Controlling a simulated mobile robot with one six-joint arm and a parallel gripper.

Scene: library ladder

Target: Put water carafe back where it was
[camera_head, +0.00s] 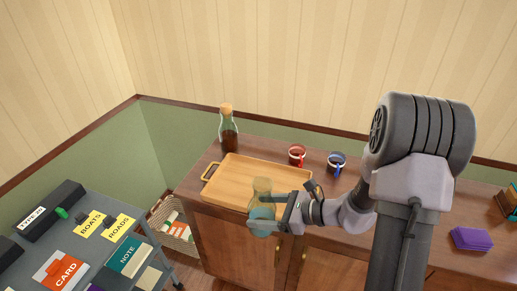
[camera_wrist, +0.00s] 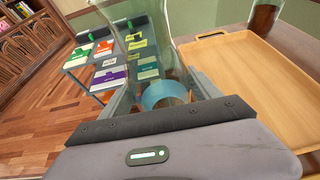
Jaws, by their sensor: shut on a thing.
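The water carafe (camera_head: 262,190) is clear glass with a blue band low down; it also shows in the wrist view (camera_wrist: 143,38), where its top is cut off. My gripper (camera_head: 274,224) is shut on it around the lower part, with a finger on each side in the wrist view (camera_wrist: 166,100). In the head view the carafe overlaps the front edge of the wooden tray (camera_head: 240,172). In the wrist view it appears left of the tray (camera_wrist: 243,62). Whether its base touches anything is hidden.
A corked bottle of dark liquid (camera_head: 228,138) stands behind the tray on the wooden cabinet (camera_head: 225,238). A red mug (camera_head: 297,155) and a blue mug (camera_head: 336,162) stand right of it. A cart with labelled items (camera_head: 95,262) and a basket (camera_head: 172,232) are left.

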